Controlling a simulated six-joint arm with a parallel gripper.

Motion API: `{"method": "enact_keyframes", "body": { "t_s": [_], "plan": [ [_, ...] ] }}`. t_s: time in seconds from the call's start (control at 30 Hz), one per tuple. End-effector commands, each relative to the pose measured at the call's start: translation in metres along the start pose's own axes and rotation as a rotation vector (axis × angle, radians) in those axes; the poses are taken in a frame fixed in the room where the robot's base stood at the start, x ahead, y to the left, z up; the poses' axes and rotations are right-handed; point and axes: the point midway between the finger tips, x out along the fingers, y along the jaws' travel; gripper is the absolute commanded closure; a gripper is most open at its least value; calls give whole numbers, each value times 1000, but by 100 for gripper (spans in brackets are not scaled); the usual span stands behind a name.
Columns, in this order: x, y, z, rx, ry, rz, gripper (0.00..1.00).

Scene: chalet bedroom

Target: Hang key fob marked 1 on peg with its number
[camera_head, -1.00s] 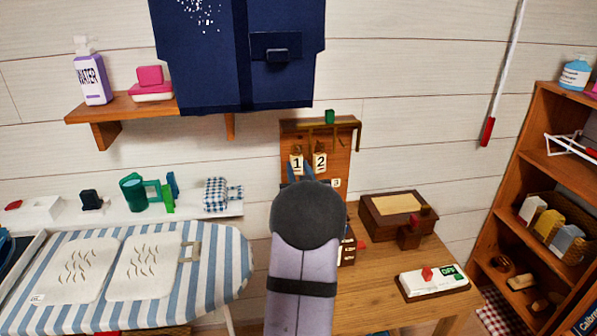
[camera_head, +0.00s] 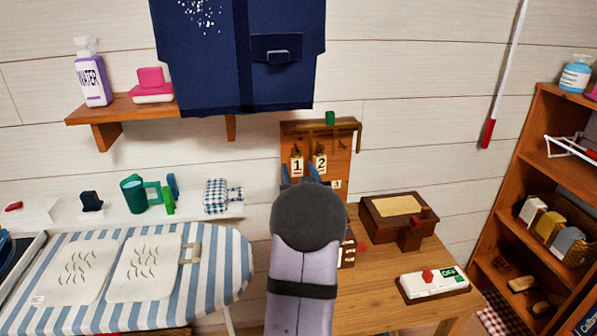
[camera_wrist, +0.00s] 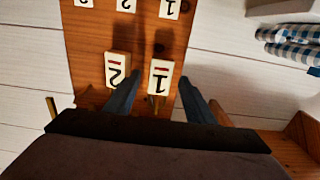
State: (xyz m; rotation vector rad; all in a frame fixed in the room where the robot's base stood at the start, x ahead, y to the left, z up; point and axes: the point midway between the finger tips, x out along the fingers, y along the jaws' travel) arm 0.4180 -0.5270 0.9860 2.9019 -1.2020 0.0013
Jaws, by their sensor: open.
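The cream key fob marked 1 (camera_head: 297,166) hangs upright at the left of the upright wooden board (camera_head: 343,150). In the wrist view, which is upside down, the fob (camera_wrist: 160,76) has a red stripe above its number. My gripper (camera_head: 299,172) is open, with its blue fingers on either side of this fob; I cannot tell whether they touch it. The gripper (camera_wrist: 160,98) also shows in the wrist view. A fob marked 2 (camera_head: 321,164) hangs just to the right, close to one finger. The peg behind fob 1 is mostly hidden.
Number labels, including a 1 (camera_wrist: 170,8), sit lower on the board. A green block (camera_head: 330,117) is on top of the board. The ironing board (camera_head: 215,265) is left.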

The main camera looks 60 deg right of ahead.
Motion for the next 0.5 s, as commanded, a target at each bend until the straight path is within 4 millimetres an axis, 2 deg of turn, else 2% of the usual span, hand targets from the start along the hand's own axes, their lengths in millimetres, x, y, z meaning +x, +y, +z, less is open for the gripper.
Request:
{"method": "enact_keyframes", "body": {
  "t_s": [0.23, 0.5],
  "plan": [
    [-10, 1, 0, 0, 1, 1, 51],
    [-43, 0, 0, -1, 1, 1, 51]
  ]
}}
